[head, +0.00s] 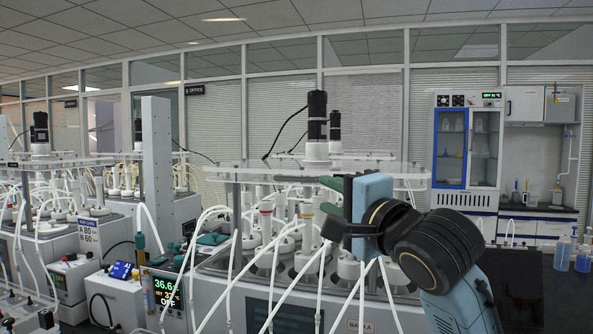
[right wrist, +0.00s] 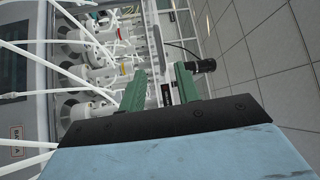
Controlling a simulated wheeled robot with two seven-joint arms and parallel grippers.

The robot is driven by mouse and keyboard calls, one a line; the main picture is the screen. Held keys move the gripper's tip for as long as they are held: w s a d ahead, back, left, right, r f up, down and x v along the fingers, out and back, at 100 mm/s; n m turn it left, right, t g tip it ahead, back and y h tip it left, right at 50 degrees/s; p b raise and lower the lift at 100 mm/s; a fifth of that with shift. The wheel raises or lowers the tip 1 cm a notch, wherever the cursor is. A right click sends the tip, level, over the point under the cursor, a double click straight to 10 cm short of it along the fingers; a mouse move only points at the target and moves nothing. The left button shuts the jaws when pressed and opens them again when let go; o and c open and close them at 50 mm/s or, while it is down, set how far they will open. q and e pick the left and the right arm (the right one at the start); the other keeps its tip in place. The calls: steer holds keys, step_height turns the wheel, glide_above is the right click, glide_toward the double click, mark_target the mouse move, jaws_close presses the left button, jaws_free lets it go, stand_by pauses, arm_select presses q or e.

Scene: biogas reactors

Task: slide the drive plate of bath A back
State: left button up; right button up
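Bath A is the grey unit with the "BATH A" label (head: 360,326), and the label also shows in the right wrist view (right wrist: 16,142). Its clear drive plate (head: 250,171) lies level above white-capped reactors, with a black motor (head: 317,115) standing upright on it. My right gripper (head: 327,197) is in front of the plate's front edge and hides part of it. In the right wrist view its two green fingers (right wrist: 160,86) are apart, with the plate seen edge-on beyond the gap. I cannot tell whether they touch it. My left gripper is not in view.
White hoses (head: 235,255) hang from the reactors below the plate. A grey column (head: 157,160) and a controller display (head: 167,290) stand left of bath A. A second bath with a similar plate is at the left. A blue cabinet (head: 467,150) stands behind at the right.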

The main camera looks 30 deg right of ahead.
mark_target(299, 180)
steer(key=w+p, duration=0.1)
steer(key=w, duration=0.3)
steer(key=w+r+p, duration=0.1)
steer(key=w, duration=0.3)
steer(key=w+d+p, duration=0.1)
steer(key=w, duration=0.3)
steer(key=shift+r+p, duration=0.2)
steer(key=shift+p, duration=0.15)
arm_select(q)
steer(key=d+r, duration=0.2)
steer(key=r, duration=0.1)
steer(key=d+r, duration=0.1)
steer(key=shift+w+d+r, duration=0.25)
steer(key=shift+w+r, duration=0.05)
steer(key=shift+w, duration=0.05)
arm_select(e)
jaws_close()
